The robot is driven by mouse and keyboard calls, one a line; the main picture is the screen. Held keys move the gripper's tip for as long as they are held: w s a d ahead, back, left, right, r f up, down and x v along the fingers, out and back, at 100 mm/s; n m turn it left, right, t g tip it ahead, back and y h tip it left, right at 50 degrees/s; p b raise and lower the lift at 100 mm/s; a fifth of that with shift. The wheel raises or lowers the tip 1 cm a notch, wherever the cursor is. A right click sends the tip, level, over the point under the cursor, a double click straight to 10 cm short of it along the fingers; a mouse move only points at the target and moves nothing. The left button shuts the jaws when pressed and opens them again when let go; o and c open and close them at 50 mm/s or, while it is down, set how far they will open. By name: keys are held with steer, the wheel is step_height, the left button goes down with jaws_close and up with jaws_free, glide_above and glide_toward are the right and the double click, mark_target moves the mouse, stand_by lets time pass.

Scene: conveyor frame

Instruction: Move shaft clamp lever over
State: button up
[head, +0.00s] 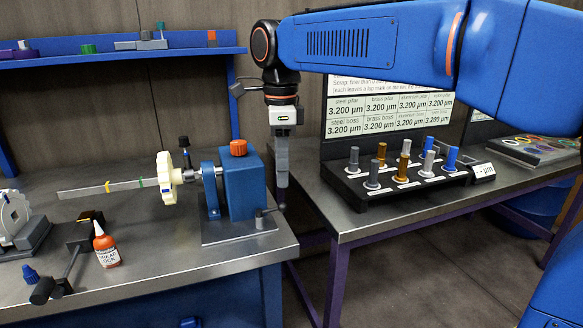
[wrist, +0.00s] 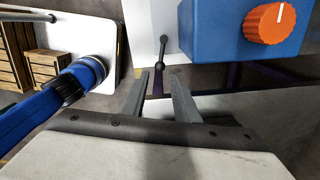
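The clamp lever (head: 262,215) is a small dark rod with ball ends on the front right corner of the baseplate under a blue housing (head: 241,185). In the wrist view the lever (wrist: 161,55) runs down from its upper ball, and its lower end shows between the two fingertips. My gripper (head: 282,203) points down at the bench's right edge, beside the lever. My gripper also shows in the wrist view (wrist: 160,75), with its fingers apart. I cannot tell whether a finger touches the lever. The housing carries an orange knob (head: 238,148), also in the wrist view (wrist: 270,23).
A cream wheel (head: 166,178) and a flat bar (head: 120,186) extend left of the housing. A red-orange bottle (head: 106,250) stands on the left bench. On the right bench (head: 345,228), a black stand (head: 350,190) holds several pillars. A gap separates the benches.

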mark_target(272, 209)
steer(key=shift+f, duration=3.9)
steer(key=c, duration=0.6)
